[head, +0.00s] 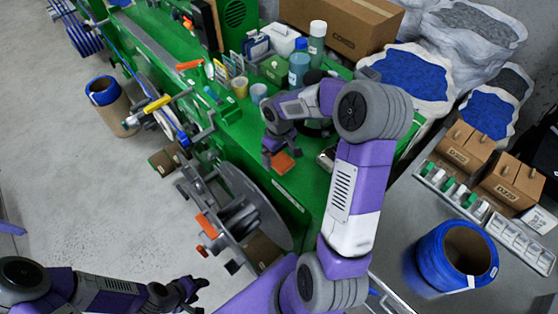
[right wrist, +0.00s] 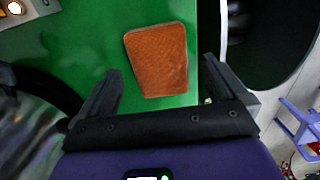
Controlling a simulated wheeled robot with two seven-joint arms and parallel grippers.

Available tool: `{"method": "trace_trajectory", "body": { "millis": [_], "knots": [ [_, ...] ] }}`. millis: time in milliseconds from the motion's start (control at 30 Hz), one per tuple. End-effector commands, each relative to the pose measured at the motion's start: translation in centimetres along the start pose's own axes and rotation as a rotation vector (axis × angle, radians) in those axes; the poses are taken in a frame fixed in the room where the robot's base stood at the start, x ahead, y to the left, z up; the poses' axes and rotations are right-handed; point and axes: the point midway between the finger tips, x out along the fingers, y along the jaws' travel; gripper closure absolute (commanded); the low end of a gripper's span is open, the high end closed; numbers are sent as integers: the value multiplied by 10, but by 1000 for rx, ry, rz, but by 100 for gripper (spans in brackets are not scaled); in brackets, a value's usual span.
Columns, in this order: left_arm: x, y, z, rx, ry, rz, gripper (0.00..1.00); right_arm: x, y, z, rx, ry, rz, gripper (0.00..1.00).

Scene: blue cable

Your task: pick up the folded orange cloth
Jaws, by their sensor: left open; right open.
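The folded orange cloth (head: 283,163) lies on the green machine top (head: 300,190), near its front edge. In the right wrist view the cloth (right wrist: 158,60) lies flat on the green surface, ahead of the fingertips and between their lines. My right gripper (head: 275,148) is over the machine beside the cloth; its two fingers also show in the right wrist view (right wrist: 162,80), open, with nothing between them. I cannot tell its exact height above the cloth. My left gripper (head: 194,290) is open and empty over the floor at the lower left, far from the cloth.
Bottles (head: 299,62), cups (head: 240,87) and a cardboard box (head: 342,25) stand on the machine behind the cloth. A large grey reel (head: 258,205) stands in front of the machine. A blue cable spool (head: 430,255) sits on the grey table at right. Floor at left is mostly clear.

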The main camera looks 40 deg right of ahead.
Motion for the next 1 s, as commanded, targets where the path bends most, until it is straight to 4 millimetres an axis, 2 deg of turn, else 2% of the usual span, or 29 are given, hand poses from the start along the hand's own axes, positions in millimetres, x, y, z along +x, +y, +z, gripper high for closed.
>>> {"method": "trace_trajectory", "body": {
  "millis": [100,367,733,1000],
  "knots": [
    [2,-1,0,0,0,0,49,11,0,0,0,0,-1,1],
    [1,0,0,0,0,0,49,12,0,0,0,2,0,3],
    [2,0,0,0,0,0,49,12,0,0,0,2,0,59],
    [1,0,0,0,0,0,49,9,0,-1,0,3,1,61]
  ]
}}
